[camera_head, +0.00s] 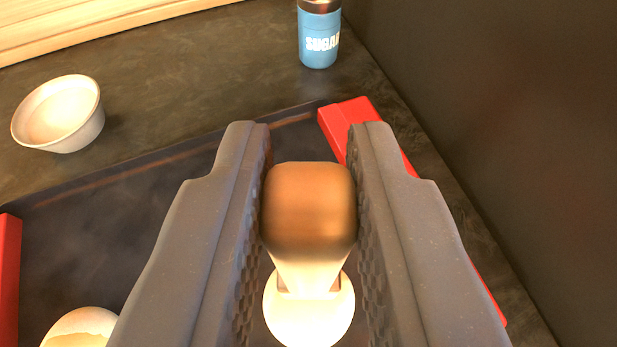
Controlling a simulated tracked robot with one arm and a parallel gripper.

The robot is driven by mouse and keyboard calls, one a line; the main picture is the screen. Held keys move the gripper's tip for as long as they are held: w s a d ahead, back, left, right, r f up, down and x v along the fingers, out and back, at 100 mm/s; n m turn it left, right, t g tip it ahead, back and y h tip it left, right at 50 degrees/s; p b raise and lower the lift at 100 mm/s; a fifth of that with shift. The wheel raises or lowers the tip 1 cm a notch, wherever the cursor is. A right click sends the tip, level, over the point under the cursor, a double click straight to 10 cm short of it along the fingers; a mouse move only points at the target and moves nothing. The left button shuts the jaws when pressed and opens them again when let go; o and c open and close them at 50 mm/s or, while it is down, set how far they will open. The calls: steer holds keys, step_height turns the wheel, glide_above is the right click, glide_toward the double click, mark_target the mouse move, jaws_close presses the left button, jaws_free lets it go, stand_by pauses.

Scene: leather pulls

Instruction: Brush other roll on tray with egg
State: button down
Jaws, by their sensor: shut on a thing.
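My gripper (309,145) is shut on a brush (308,210) with a rounded brown handle end that pales lower down. The brush points down over a pale, round roll (310,318) on the tray. The brush's lower end is mostly hidden, so I cannot tell whether it touches this roll. Another roll (75,325), pale with a tan patch on top, shows at the lower left, cut by the frame edge and partly behind my left finger. The dark tray (110,235) has red ends, one at the left edge and one at the right, partly behind my right finger.
A white bowl (62,118) stands on the dark counter beyond the tray at the left; its contents are unclear. A blue sugar shaker (319,38) stands at the back. A dark wall (500,120) rises on the right, and pale wood (80,22) borders the upper left.

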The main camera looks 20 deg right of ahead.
steer(key=shift+s+a+b, duration=0.3)
steer(key=shift+s, duration=0.6)
stand_by(0.4)
steer(key=shift+w+d, duration=0.2)
steer(key=shift+w, duration=0.35)
steer(key=shift+w+d, duration=0.15)
steer(key=shift+w, duration=0.35)
steer(key=shift+s+a+r, duration=0.1)
steer(key=shift+s+a, duration=0.05)
steer(key=shift+s, duration=0.35)
stand_by(0.3)
steer(key=shift+r+p, duration=0.7)
steer(key=shift+r, duration=2.35)
steer(key=shift+f, duration=0.15)
